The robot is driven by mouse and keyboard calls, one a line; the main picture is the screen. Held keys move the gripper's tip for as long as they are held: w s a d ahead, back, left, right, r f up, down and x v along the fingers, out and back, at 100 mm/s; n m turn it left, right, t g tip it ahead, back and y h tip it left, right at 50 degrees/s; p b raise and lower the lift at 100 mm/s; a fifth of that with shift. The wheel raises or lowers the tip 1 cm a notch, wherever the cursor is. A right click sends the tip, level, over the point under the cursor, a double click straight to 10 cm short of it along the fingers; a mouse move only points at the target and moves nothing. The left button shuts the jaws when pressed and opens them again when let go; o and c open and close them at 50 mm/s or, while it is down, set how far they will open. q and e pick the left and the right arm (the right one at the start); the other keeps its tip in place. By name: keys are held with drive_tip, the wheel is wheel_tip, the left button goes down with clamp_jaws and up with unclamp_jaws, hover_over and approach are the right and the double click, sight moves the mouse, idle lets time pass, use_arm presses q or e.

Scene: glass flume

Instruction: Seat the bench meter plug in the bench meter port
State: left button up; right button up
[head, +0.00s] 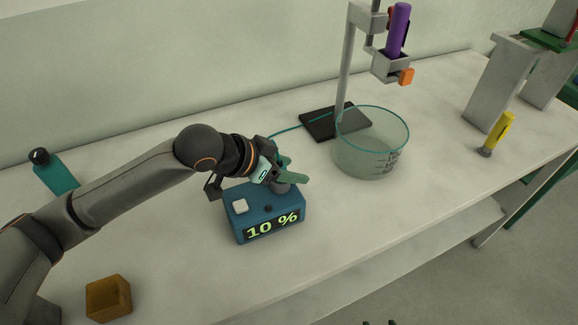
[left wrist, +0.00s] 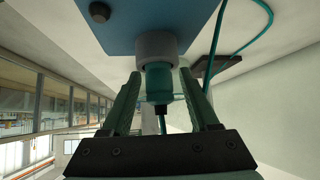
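The bench meter is a blue box (head: 240,222) with a lit "10 %" display. Its port, a grey collar (left wrist: 156,46), stands out from the blue face in the left wrist view. The teal plug (left wrist: 159,82) sits in line with the collar, its front end inside it; how deep I cannot tell. A dark cable end trails from its back. My left gripper (head: 291,172) is at the port. In the left wrist view its fingers (left wrist: 160,74) stand on both sides of the plug with gaps.
A glass beaker (head: 371,146) stands right of the meter. Behind it is a clamp stand on a black base (head: 318,124) holding a purple cylinder (head: 397,28). A teal cable (head: 300,127) runs behind the meter. An amber block (head: 108,298) lies front left, a yellow-handled item (head: 503,130) far right.

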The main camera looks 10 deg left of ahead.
use_arm(q)
drive_tip(key=shift+r, duration=0.15)
drive_tip(key=v, duration=1.2)
drive_tip(key=shift+p, duration=0.45)
